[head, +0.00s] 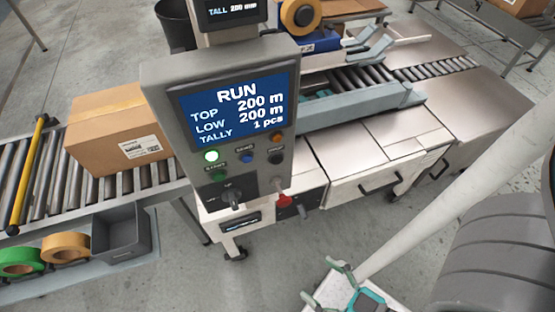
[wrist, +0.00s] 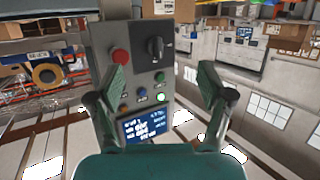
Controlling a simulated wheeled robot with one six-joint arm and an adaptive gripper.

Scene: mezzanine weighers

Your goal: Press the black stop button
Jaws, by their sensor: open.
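The black stop button (head: 275,156) is a small round button at the right of the grey control panel (head: 160,90), under an orange button (head: 276,137). In the wrist view the panel is upside down, and the black button (wrist: 126,93) shows small beside the left finger. The screen (head: 237,107) reads RUN, TOP 200 m, LOW 200 m, TALLY 1 pcs. A green lamp (head: 211,155) is lit. My gripper (head: 318,280) is open and empty, low and to the right of the panel, apart from it. In the wrist view its fingers (wrist: 162,78) frame the panel.
A blue button (head: 246,158), a green button (head: 219,177), a black knob (head: 235,198) and a red mushroom button (head: 283,199) share the panel. A carton (head: 117,129) sits on the roller conveyor (head: 60,185) at left. White cabinets (head: 370,165) stand at right. Open floor lies before the panel.

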